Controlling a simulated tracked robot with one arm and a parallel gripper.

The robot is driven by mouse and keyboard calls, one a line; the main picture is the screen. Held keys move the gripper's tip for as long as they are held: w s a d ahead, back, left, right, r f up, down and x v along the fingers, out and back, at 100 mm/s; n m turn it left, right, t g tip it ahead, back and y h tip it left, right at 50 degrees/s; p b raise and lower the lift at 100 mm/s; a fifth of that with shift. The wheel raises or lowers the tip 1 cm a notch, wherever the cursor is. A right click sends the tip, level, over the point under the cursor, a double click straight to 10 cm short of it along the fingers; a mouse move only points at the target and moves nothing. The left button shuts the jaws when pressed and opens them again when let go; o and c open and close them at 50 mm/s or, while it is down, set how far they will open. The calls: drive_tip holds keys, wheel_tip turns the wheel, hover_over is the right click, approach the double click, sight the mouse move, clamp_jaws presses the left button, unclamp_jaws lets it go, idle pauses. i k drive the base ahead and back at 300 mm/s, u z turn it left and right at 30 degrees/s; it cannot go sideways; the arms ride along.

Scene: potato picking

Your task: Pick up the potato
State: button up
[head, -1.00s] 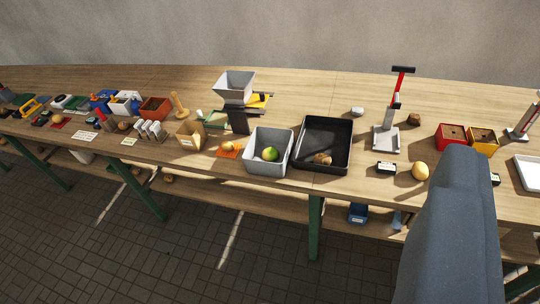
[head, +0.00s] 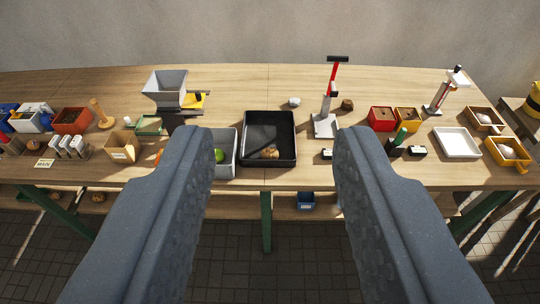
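A brown potato-like lump (head: 269,152) lies in the front part of a black tray (head: 245,150) on the workbench. My gripper (head: 273,145) is open, with its two large dark grey fingers spread wide at the left and right of the picture. The tray and the lump show in the gap between the fingers, apart from them and farther off. Nothing is between the fingers. A yellow oval thing seen on the bench earlier does not show now; the right finger covers that area.
A grey bin (head: 227,160) with a green round thing (head: 219,156) stands left of the tray, partly behind the left finger. A red-handled stand (head: 325,125) rises right of the tray. A grey hopper (head: 166,90) stands behind left. The wooden bench (head: 280,178) is crowded at both ends.

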sight(268, 153)
drive_tip(key=u, duration=0.05)
drive_tip(key=i, duration=1.65)
drive_tip(key=z, duration=0.05)
